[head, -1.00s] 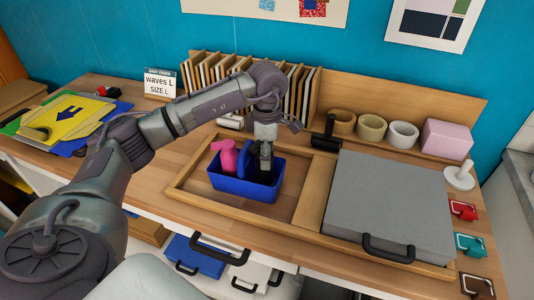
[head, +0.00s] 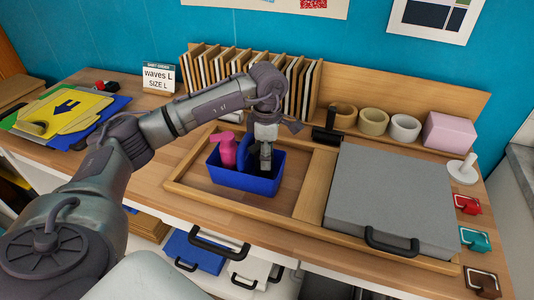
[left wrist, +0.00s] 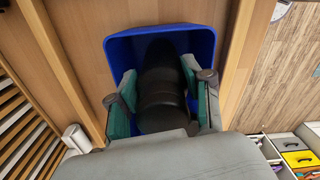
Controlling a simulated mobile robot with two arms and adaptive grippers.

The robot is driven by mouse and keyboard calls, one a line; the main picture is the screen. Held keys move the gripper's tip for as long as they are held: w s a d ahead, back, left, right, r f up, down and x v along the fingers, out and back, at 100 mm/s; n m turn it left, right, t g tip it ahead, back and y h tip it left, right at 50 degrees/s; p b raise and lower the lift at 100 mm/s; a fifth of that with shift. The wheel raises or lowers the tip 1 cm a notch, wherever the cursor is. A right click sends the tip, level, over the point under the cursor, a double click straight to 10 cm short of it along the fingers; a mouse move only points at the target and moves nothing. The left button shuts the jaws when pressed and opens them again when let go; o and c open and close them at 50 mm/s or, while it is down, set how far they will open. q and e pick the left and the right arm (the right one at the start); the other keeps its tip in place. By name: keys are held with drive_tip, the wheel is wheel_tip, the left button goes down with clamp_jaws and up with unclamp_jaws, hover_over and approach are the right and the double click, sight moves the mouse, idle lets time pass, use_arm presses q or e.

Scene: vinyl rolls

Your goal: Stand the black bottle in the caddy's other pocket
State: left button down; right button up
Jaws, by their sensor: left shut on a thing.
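The blue caddy (head: 245,183) stands in the left part of the wooden tray on the workbench. A pink spray bottle (head: 226,150) is in its left pocket, beside the blue handle divider (head: 244,153). My left gripper (head: 265,162) is over the right pocket, shut on the black bottle. In the left wrist view, the black bottle (left wrist: 163,95) is between the gripper's two fingers, inside the caddy's blue walls (left wrist: 118,50). The bottle's base is hidden, so I cannot tell whether it touches the caddy floor. My right gripper is not in view.
The wooden tray (head: 315,190) has bare floor right of the caddy. A grey slab with a black handle (head: 390,200) fills its right side. A black roller (head: 327,125) and tape rolls (head: 373,122) stand behind. A file rack (head: 225,70) is at the back.

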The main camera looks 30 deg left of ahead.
use_arm(q)
drive_tip(key=shift+f, duration=0.15)
idle(0.3)
unclamp_jaws()
idle(0.8)
drive_tip(key=shift+r+p, duration=2.75)
drive_tip(key=shift+r, duration=1.8)
